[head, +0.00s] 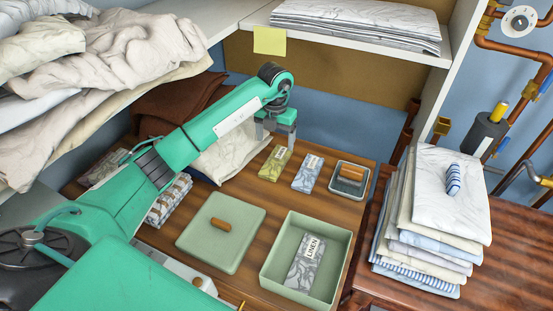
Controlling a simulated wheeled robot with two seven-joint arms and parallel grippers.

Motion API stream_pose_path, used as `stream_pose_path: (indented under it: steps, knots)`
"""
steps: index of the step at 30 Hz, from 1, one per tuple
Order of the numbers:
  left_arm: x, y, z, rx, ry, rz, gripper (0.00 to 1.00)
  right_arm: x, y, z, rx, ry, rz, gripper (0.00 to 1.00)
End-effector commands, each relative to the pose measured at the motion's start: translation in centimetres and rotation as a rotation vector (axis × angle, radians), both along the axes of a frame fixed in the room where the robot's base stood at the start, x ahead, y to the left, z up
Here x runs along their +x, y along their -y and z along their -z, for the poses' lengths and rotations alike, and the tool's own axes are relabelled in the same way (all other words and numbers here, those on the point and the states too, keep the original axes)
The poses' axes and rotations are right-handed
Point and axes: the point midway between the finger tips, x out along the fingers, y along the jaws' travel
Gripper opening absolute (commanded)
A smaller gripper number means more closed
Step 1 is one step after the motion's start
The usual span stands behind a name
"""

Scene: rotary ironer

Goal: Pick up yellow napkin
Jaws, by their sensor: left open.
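A yellow-green patterned folded napkin (275,163) lies flat on the wooden table, left of a grey-blue patterned one. My left gripper (278,136) hangs fingers down, just above and behind the yellow napkin in the picture. It is open with nothing between its fingers. I cannot tell the exact height of the gap. My right gripper is out of view.
A green lid (221,240) and an open green box (336,270) holding a LINEN packet are in front. A cloth stack (420,264) is at right; a shelf (430,58) overhangs behind.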

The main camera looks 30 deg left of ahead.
Motion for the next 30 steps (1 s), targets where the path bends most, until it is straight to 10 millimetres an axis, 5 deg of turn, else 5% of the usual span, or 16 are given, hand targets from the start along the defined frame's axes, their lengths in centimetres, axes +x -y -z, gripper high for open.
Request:
stream_pose_path:
  steps: [18,27,30]
  knots:
    - [0.1,0.3,7.3,-0.001,-0.002,-0.001,0.8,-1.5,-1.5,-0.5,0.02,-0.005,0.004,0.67]
    - [0.1,0.3,8.1,0.0,0.0,0.001,0.8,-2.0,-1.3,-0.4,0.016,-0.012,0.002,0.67]
    - [0.1,0.3,8.1,0.0,0.0,0.0,0.64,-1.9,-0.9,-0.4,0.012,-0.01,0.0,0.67]
